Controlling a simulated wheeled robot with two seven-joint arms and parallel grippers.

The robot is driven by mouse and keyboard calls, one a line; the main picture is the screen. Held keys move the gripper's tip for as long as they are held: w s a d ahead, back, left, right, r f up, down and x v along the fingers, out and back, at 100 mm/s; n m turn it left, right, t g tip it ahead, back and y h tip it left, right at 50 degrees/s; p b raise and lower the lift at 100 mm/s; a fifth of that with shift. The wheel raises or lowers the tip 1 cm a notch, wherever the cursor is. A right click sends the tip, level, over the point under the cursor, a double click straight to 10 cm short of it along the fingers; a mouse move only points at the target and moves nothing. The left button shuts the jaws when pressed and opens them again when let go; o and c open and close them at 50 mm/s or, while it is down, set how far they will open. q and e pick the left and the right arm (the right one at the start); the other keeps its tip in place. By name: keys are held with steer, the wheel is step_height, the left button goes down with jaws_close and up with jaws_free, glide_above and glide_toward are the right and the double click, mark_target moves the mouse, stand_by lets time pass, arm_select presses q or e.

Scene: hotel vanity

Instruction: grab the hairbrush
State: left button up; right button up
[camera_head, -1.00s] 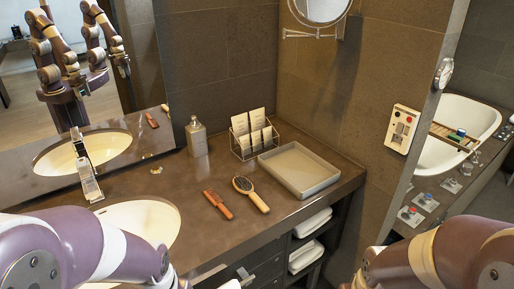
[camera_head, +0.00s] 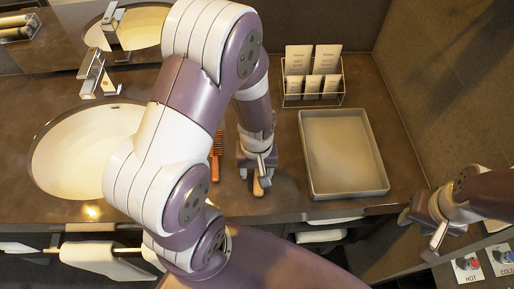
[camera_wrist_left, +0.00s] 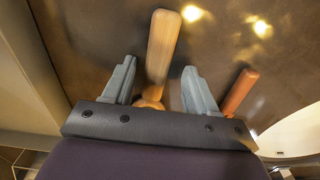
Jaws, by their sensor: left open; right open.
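The hairbrush has a wooden handle (camera_wrist_left: 161,45) that shows between the fingers of my left gripper (camera_wrist_left: 158,70) in the left wrist view. The fingers are open on either side of it, with gaps, and the brush's head is hidden by the gripper body. In the head view my left gripper (camera_head: 257,168) is over the brush on the counter, and only the end of the handle (camera_head: 259,187) shows below it. My right gripper (camera_head: 434,237) is open and empty at the right, beyond the counter's front edge.
A red comb (camera_head: 216,158) lies just left of the brush; its handle also shows in the left wrist view (camera_wrist_left: 239,92). A grey tray (camera_head: 382,170) is to the right, with a wire card rack (camera_head: 313,98) behind it. The sink (camera_head: 75,155) is at left.

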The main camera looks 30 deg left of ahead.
arm_select(q)
steer(key=shift+w+d+f, duration=0.15)
steer(key=shift+w+d, duration=0.05)
steer(key=shift+w, duration=0.1)
steer(key=shift+s+a+f, duration=0.1)
steer(key=shift+s+f, duration=0.05)
jaws_close()
